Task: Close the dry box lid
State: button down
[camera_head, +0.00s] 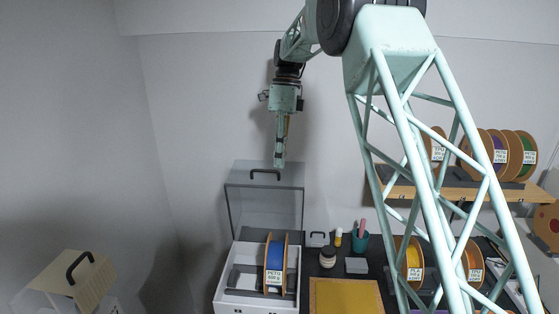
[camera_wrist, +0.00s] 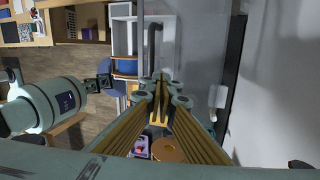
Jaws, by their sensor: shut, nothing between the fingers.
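The dry box (camera_head: 231,301) is a white open tray with a blue spool (camera_head: 275,255) standing inside it, labelled PETG. Its clear lid (camera_head: 245,207) stands raised at the back of the box, with a black handle (camera_head: 265,172) near its top edge. My gripper (camera_head: 280,165) points down at the lid's top, close to the right end of the handle. The fingers are shut and empty. In the wrist view, my gripper (camera_wrist: 160,85) shows closed with the blue spool (camera_wrist: 126,67) beyond it. I cannot tell whether the fingertips touch the lid.
A tan mat (camera_head: 346,297), a small jar (camera_head: 327,257) and a teal cup (camera_head: 360,240) are right of the box. A shelf (camera_head: 455,190) with several spools is on the right wall. A pale case with a black handle (camera_head: 78,267) is at lower left.

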jog(key=shift+s+b, duration=0.3)
jog(key=shift+b, duration=0.1)
jog(key=shift+s+b, duration=0.35)
jog(key=shift+b, duration=0.05)
